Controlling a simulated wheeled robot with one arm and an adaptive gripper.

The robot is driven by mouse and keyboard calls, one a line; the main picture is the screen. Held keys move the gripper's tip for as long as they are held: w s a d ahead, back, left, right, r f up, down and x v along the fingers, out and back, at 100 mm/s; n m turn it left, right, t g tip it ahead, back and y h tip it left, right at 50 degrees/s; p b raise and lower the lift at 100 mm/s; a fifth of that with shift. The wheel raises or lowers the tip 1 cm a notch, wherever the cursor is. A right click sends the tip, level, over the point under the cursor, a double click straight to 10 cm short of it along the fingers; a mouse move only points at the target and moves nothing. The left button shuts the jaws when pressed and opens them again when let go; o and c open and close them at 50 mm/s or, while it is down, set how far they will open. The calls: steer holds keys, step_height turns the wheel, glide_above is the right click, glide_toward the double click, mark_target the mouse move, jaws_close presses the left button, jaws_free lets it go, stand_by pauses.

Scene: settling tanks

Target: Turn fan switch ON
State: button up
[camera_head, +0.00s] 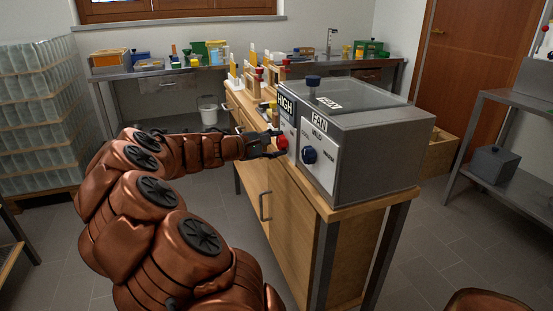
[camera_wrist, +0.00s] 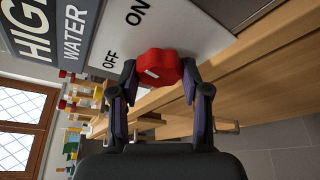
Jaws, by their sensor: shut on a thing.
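A grey box (camera_head: 378,140) with a FAN label stands on the end of the wooden bench. A red knob (camera_head: 283,142) sits on its pale front panel, below a HIGH sign. In the wrist view the red knob (camera_wrist: 152,68) has a short white mark, with OFF and ON printed on the panel beside it. My gripper (camera_head: 277,146) is shut on the red knob, with one finger on either side in the wrist view (camera_wrist: 160,78). A dark blue knob (camera_head: 309,155) is on the panel right of my gripper, below the FAN label.
Another dark knob (camera_head: 313,80) stands on top of the box. The HIGH WATER sign (camera_wrist: 45,30) is close to my gripper. The wooden bench (camera_head: 290,220) has a cabinet door handle below. Small items stand behind the box.

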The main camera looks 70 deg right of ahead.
steer(key=b, duration=0.1)
steer(key=m+h+b, duration=0.1)
steer(key=b, duration=0.1)
steer(key=shift+f+m, duration=0.3)
steer(key=shift+r+m+h+b, duration=0.25)
steer(key=shift+m+b, duration=0.35)
steer(key=shift+b, duration=0.6)
steer(key=o, duration=1.1)
steer(key=shift+o, duration=0.2)
steer(key=shift+a, duration=0.1)
steer(key=v, duration=1.2)
steer(key=shift+f, duration=0.1)
